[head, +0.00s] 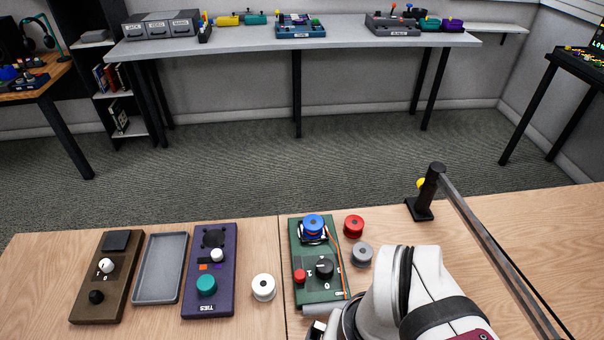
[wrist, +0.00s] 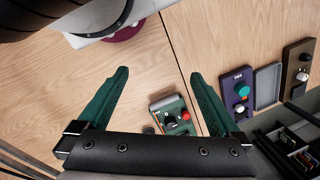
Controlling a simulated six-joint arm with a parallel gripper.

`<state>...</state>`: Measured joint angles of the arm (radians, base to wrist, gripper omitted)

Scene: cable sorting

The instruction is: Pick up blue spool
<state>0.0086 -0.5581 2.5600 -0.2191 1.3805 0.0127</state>
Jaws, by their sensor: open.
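The blue spool (head: 313,225) sits upright at the back end of the green panel (head: 303,245), on a dark holder, in the head view. I cannot make it out in the wrist view. My gripper (wrist: 160,73) shows in the wrist view with its two dark green fingers spread wide and nothing between them. The green panel (wrist: 155,104) appears small beyond the fingers there, so the gripper is apart from it. In the head view my white arm stands at the front right of the panel, and the fingers are not visible.
A red spool (head: 354,226) and a grey spool (head: 361,254) stand close to the panel's right. A white spool (head: 263,287) stands left of it. A red knob (head: 299,276) and black knob (head: 324,268) rise from the panel. A purple panel (head: 211,255), grey tray (head: 160,268) and brown panel (head: 103,283) lie farther left.

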